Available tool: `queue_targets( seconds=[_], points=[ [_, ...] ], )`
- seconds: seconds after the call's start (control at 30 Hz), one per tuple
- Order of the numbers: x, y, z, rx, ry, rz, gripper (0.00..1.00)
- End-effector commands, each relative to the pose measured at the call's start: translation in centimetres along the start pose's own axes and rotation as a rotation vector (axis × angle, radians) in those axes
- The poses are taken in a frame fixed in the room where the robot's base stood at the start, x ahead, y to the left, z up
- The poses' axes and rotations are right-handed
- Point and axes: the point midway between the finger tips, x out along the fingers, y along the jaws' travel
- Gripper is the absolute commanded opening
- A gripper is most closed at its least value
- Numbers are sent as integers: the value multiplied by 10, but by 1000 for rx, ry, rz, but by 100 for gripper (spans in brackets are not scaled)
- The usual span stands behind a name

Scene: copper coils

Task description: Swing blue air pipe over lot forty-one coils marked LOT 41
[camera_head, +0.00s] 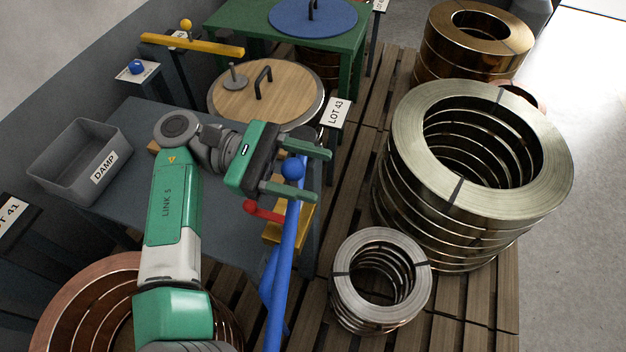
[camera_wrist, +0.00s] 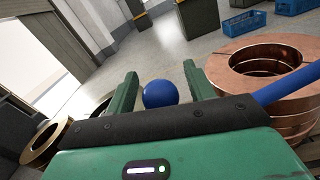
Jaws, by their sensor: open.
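The blue air pipe (camera_head: 288,255) runs along the right side of the grey table and ends in a blue ball knob (camera_head: 293,168). My gripper (camera_head: 312,174) is open, with its two green fingers on either side of the knob. In the wrist view the knob (camera_wrist: 160,94) shows between the fingers, and I cannot tell if they touch it. The pipe (camera_wrist: 290,86) crosses at the right there. A sign ending in 41 (camera_head: 12,220), partly cut off, stands at the left edge. Copper coils (camera_head: 75,290) lie near it, partly hidden by my arm.
A red lever (camera_head: 262,211) and yellow bracket (camera_head: 273,235) sit beside the pipe. A grey DAMP bin (camera_head: 60,170) stands on the table. Large steel coils (camera_head: 405,130) and a small coil stack (camera_head: 345,285) stand on the right pallet. A LOT 43 sign (camera_head: 336,112) stands behind my gripper.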

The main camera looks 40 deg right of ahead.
Motion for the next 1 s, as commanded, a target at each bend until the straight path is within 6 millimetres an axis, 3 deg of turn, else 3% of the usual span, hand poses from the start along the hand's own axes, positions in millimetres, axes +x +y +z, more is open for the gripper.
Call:
queue_targets(
  seconds=[0.17,0.53,1.0],
  points=[
    [0,9,49,3,1,0,53],
    [30,-37,61,2,-5,2,53],
    [78,-113,76,1,-1,3,53]
  ],
)
